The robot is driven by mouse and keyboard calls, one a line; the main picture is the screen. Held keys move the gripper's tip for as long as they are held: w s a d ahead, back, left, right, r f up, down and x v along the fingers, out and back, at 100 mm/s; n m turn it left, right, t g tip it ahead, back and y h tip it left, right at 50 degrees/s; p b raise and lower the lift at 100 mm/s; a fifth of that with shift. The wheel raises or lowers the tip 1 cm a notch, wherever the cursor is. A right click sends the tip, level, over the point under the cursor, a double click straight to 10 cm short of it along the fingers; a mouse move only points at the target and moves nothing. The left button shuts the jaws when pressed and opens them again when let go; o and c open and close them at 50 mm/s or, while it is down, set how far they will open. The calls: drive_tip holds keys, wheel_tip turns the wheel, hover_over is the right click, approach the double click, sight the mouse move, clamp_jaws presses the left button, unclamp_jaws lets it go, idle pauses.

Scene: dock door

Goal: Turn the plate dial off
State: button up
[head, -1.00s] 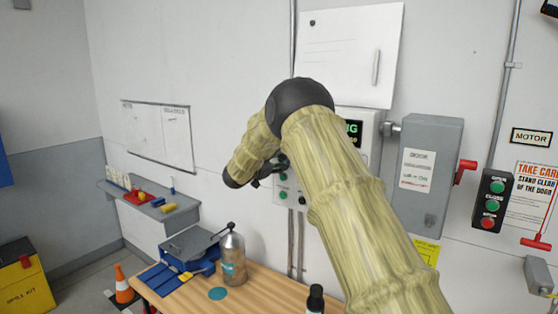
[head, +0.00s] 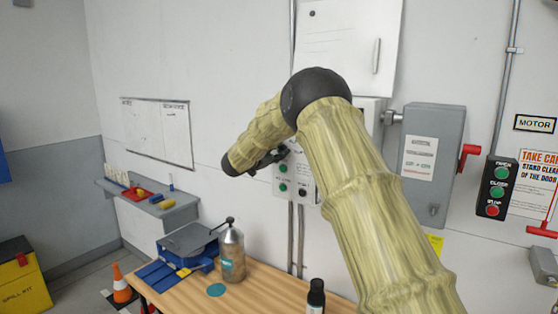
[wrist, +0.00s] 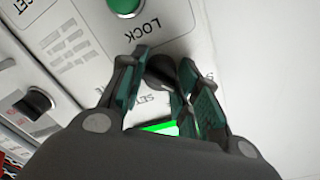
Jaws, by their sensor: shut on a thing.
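A pale control plate (head: 299,176) with green buttons is on the wall behind my arm. My gripper (head: 270,158) is at its upper left edge. In the wrist view, where lettering appears upside down, my gripper (wrist: 163,75) is shut on a dark round dial (wrist: 160,70), one finger on each side. The dial's pointer and setting cannot be made out. A green button (wrist: 124,5) labelled LOCK is beside it. A black switch (wrist: 36,103) is on the plate at the left. A bright green patch shows between the fingers, below the dial.
A bench (head: 262,290) below holds a spray bottle (head: 231,254) and a dark bottle (head: 316,297). A grey box (head: 433,160) with a red lever is to the right. A door button station (head: 496,185) is further right.

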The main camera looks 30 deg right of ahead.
drive_tip(key=m+b, duration=0.1)
drive_tip(key=b, duration=0.2)
drive_tip(key=m+b, duration=0.2)
drive_tip(key=b, duration=0.1)
drive_tip(key=m+b, duration=0.2)
drive_tip(key=b, duration=0.1)
drive_tip(key=shift+f+y, duration=0.25)
drive_tip(key=shift+y, duration=0.05)
drive_tip(key=m+b, duration=0.2)
drive_tip(key=b, duration=0.1)
drive_tip(key=shift+r+b, duration=0.2)
drive_tip(key=shift+b, duration=0.1)
drive_tip(key=o, duration=1)
drive_tip(key=shift+s, duration=0.1)
drive_tip(key=shift+a, duration=0.1)
drive_tip(key=v, duration=1.1)
drive_tip(key=shift+s+a, duration=0.2)
drive_tip(key=shift+a, duration=0.1)
